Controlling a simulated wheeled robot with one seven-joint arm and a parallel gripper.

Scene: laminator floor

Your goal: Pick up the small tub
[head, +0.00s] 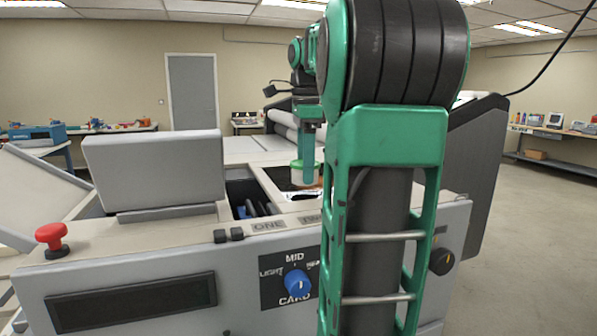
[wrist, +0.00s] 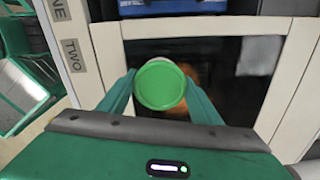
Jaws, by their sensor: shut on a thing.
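The small tub (wrist: 160,86) has a round green lid and sits between my two green fingers in the wrist view. My gripper (wrist: 160,90) is shut on it, with one finger on each side. In the head view the gripper (head: 308,172) points down over the dark opening in the machine's top, and the tub's green lid shows beside the finger. Part of the tub is hidden by the fingers. I cannot tell whether its base touches the surface below.
The laminator (head: 150,265) has a blue knob (head: 297,282), a red button (head: 52,238) and a raised grey lid (head: 153,168). A second compartment (wrist: 195,8) holding something blue lies beside the dark one. Benches stand along the walls, and open floor lies at right.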

